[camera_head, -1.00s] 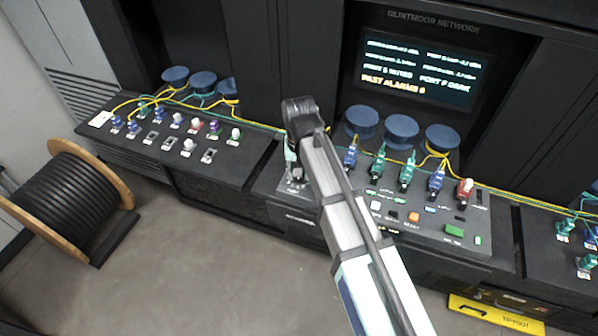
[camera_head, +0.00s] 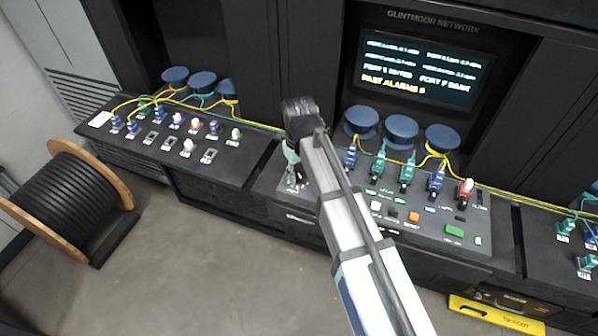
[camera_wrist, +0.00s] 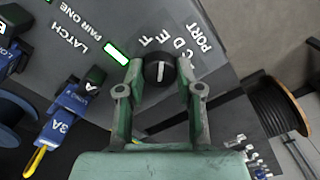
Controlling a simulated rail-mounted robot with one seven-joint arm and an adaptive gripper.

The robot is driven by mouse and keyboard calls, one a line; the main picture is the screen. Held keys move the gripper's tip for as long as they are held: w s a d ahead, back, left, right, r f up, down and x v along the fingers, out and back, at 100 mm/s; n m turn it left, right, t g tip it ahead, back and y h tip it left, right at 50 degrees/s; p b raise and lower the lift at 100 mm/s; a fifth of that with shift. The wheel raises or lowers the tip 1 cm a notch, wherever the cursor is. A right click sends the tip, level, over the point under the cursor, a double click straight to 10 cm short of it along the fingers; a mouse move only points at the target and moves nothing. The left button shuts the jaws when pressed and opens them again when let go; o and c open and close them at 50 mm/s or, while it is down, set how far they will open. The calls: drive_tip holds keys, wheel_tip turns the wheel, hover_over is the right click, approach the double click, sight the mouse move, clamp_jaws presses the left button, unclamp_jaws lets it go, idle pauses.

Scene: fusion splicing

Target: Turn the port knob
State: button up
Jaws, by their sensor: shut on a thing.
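The port knob (camera_wrist: 159,70) is a round black dial with a white pointer line, set in the grey panel beside the printed word PORT and the letters C, D, E, F. In the wrist view my gripper (camera_wrist: 160,84) has a green finger on each side of the knob and is shut on it. The pointer line lies nearly vertical in that view. In the head view my gripper (camera_head: 292,170) reaches down to the left end of the middle console (camera_head: 290,212). The knob is hidden there behind my gripper and arm.
A lit green-white indicator (camera_wrist: 116,52) is near the knob. Blue and green plugs with cables stand right of my arm, below the blue spools (camera_head: 400,131). A screen (camera_head: 420,70) shows PORT F DARK. A cable drum (camera_head: 72,205) stands on the floor at left.

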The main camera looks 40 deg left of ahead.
sight(299, 175)
drive_tip(key=o, duration=1.2)
drive_tip(key=shift+c, duration=0.2)
drive_tip(key=shift+r, duration=0.1)
wheel_tip(299, 175, up, 12)
